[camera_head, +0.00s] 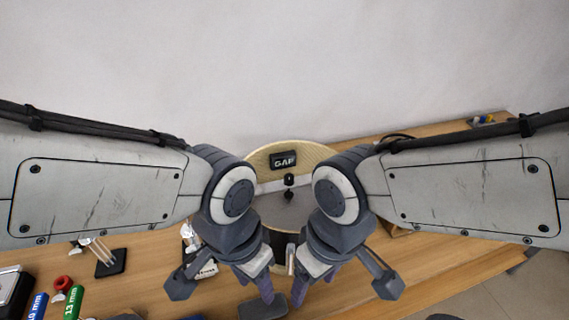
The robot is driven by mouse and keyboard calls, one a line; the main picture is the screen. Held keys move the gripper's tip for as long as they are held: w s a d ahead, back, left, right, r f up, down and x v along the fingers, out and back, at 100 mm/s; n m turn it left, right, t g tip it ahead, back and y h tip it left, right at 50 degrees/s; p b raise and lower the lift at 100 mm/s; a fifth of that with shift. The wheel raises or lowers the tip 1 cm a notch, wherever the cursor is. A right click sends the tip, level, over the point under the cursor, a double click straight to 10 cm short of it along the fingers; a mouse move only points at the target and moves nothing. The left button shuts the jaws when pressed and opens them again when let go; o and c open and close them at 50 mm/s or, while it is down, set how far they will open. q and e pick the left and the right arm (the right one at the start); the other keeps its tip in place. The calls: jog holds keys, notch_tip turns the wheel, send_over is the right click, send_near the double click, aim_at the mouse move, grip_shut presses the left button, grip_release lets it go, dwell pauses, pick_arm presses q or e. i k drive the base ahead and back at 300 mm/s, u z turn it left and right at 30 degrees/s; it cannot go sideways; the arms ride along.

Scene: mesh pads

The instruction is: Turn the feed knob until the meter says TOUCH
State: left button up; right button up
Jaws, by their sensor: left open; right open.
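A dark meter (283,159) reading GAP sits on a round, pale-rimmed stand (249,163) beyond my arms. Below the meter a small black knob-like part (289,181) stands up over the grey round surface; I cannot tell if it is the feed knob. My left gripper (223,293) is open, pointing down in front of the stand, left of centre. My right gripper (341,289) is open beside it, to the right. Neither gripper visibly holds anything. My forearms and wrists hide the sides of the stand.
A wooden table (150,280) spans the view. Small coloured items (483,119) lie at the back right.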

aim_at(289, 179)
jog(key=u, duration=0.95)
jog(key=k, duration=0.85)
jog(key=z, duration=0.75)
jog(key=i, duration=0.95)
